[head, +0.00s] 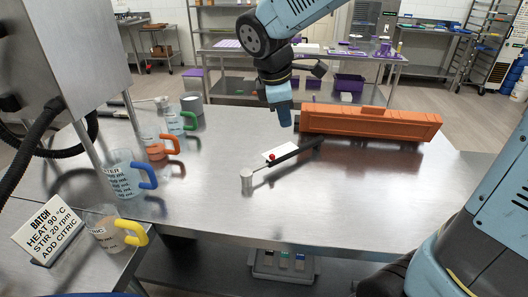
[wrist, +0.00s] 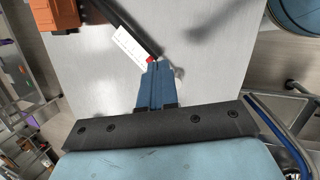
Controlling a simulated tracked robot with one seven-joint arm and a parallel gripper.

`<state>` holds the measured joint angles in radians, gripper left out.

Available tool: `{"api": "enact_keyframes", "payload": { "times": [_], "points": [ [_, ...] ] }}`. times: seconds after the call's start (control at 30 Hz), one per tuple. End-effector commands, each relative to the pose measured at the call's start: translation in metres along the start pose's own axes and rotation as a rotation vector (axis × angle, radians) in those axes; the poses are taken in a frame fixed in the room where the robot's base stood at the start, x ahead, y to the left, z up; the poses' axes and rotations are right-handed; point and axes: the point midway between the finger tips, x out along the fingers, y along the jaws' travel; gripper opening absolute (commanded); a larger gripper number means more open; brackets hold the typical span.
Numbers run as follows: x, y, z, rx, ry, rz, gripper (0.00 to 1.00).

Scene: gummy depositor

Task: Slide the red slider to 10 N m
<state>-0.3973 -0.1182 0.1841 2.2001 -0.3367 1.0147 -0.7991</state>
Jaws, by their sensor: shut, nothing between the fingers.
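The red slider (head: 271,157) is a small red piece on a tool lying on the steel table, between the tool's thin silver shaft and its black handle (head: 297,151). A white card (head: 283,150) with markings lies beside it; its markings are too small to read. The tool's silver cylindrical head (head: 246,178) is at its near left end. My gripper (head: 285,120) is shut and empty, pointing down above the table behind the tool. In the wrist view the red slider (wrist: 151,60) shows just past my fingertips (wrist: 155,68), which partly hide the shaft. I see no contact.
A long orange case (head: 370,122) lies behind the tool at the right. Jugs with blue (head: 125,178), orange, green and yellow handles stand at the left, near a batch sign (head: 47,230). The table's front right is clear.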

Motion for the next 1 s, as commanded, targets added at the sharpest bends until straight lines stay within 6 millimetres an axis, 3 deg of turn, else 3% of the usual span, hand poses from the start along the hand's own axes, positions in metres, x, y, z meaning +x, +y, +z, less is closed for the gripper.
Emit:
{"api": "enact_keyframes", "payload": {
  "times": [0.03,0.2,0.4,0.67,1.0],
  "points": [
    [0.006,0.003,-0.019,-0.097,-0.015,-0.008,0.0],
    [0.02,0.007,-0.072,-0.391,-0.054,-0.019,0.0],
    [0.032,0.005,-0.111,-0.602,-0.08,-0.028,0.0],
    [0.044,0.005,-0.119,-0.653,-0.088,-0.031,0.0],
    [0.099,0.004,-0.113,-0.651,-0.088,-0.033,0.0]
  ]
}}
